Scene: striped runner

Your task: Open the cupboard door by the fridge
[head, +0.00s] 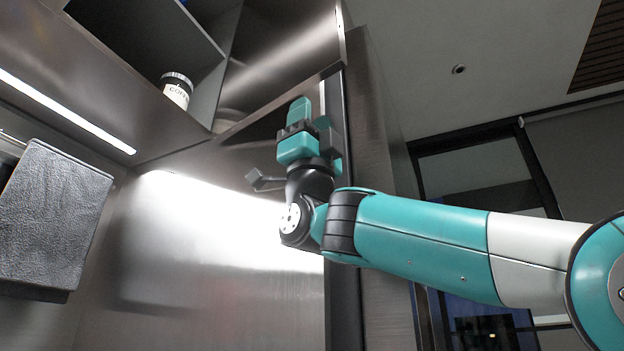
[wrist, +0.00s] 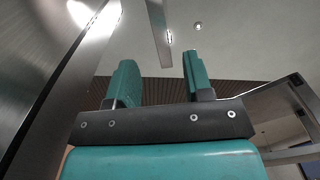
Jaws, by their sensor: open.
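The steel-fronted wall cupboard panel (head: 285,60) is at the top of the head view, beside the tall steel side (head: 385,190) on its right. I cannot tell whether this panel is the door or an inner wall, and no handle shows clearly on it. My gripper (head: 312,112) points upward just below and in front of its right end. In the wrist view, the two teal fingers of my gripper (wrist: 156,72) stand well apart with nothing between them. A narrow metal strip (wrist: 158,32) shows beyond the fingers; contact is not visible.
A coffee jar (head: 177,90) stands on an open shelf at upper left. A lit steel back panel (head: 220,250) lies behind my arm. A dark-framed opening (head: 480,180) is at right.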

